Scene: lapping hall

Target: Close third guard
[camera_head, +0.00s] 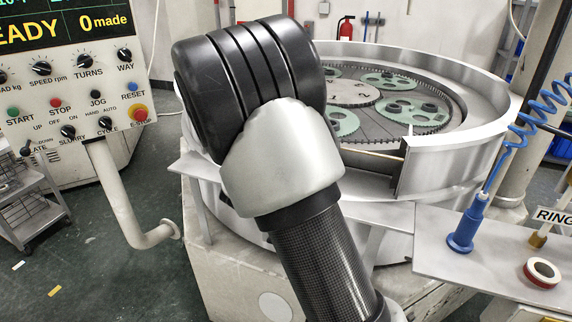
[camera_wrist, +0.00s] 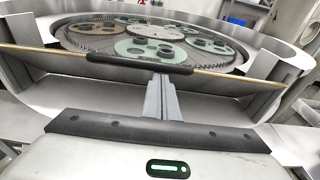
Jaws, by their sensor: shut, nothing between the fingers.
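A grey guard panel (camera_wrist: 222,83) with a thin yellowish edge crosses the front gap in the machine's round rim in the wrist view. It looks tilted; its exact angle is hard to judge. A black bar handle (camera_wrist: 120,64) runs along its upper edge. My gripper (camera_wrist: 160,79) is shut and empty, its fingertips just below and in front of the handle; I cannot tell whether they touch it. In the head view my arm hides the gripper and most of the guard.
The round silver rim (camera_head: 455,150) encloses a plate with green toothed carriers (camera_head: 385,81). A control panel (camera_head: 70,75) stands left on a bent pipe arm. A side shelf (camera_head: 440,240) at right holds a blue coiled-hose tool (camera_head: 468,228) and a red-white ring (camera_head: 542,273).

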